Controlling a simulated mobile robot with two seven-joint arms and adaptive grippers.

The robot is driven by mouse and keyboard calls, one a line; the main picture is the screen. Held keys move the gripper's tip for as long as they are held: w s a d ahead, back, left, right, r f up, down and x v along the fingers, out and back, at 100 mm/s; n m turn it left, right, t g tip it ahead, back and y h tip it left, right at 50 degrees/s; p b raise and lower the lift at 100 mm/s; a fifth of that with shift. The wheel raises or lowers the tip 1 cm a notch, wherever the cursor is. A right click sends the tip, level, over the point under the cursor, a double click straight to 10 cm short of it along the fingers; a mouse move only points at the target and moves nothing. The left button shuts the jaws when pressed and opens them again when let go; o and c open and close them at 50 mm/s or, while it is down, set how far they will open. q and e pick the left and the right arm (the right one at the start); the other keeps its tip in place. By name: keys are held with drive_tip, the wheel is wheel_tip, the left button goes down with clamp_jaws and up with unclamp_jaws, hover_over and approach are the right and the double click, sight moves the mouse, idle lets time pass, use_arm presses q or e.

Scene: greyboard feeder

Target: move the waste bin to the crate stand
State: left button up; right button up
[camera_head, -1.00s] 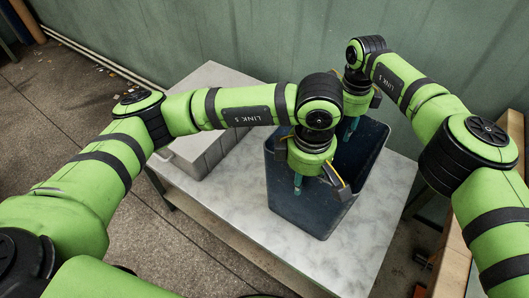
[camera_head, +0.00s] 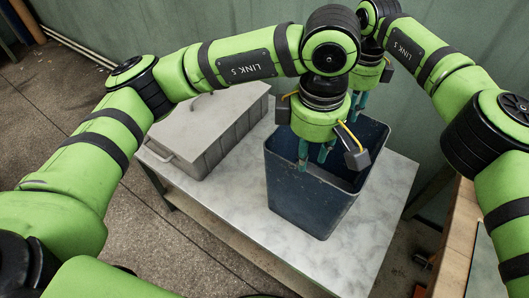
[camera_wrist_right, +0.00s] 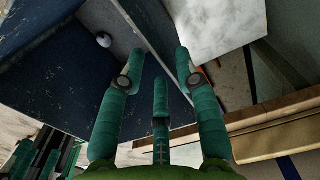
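The waste bin (camera_head: 312,207) is a dark blue open-topped tub. It stands upright on a marble-look table top (camera_head: 235,215). My left gripper (camera_head: 315,156) is above the bin's near left rim, with its teal fingers spread and nothing seen between them. My right gripper (camera_head: 359,103) is above the bin's far side, partly hidden by my left arm. I cannot tell which thing is the crate stand.
A grey lidded box (camera_head: 208,132) with handles sits on the table left of the bin. A green wall (camera_head: 200,30) is close behind. A wooden-edged surface (camera_head: 457,245) is at the right. The table's front part is clear, and open floor (camera_head: 50,110) lies to the left.

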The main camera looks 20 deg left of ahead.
drive_tip(key=shift+r, duration=2.4)
drive_tip(key=shift+s+f, duration=0.1)
